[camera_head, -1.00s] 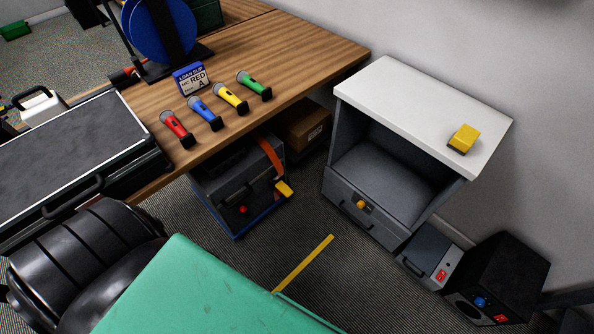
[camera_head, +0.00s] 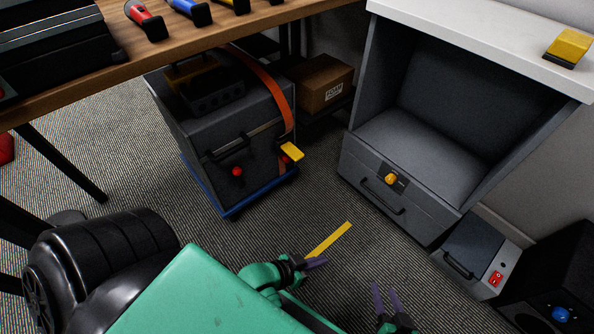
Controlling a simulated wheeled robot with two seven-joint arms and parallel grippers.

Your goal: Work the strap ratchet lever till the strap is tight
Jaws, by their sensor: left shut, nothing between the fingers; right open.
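The orange strap (camera_head: 278,88) runs over the top and down the front of a dark grey case (camera_head: 217,119) under the wooden table. The ratchet with its yellow lever (camera_head: 292,151) sits on the strap at the case's front right side. Whether the strap is slack cannot be told. My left gripper (camera_head: 322,263) is shut and empty, low in the view near the yellow floor tape, well in front of the case. My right gripper (camera_head: 386,292) is open and empty at the bottom edge, further right. Both grippers are apart from the ratchet.
The case rests on a blue base (camera_head: 236,210). A cardboard box (camera_head: 325,84) lies behind it. A grey cabinet with a drawer (camera_head: 394,202) stands to the right, with a small grey box (camera_head: 474,254) beside it.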

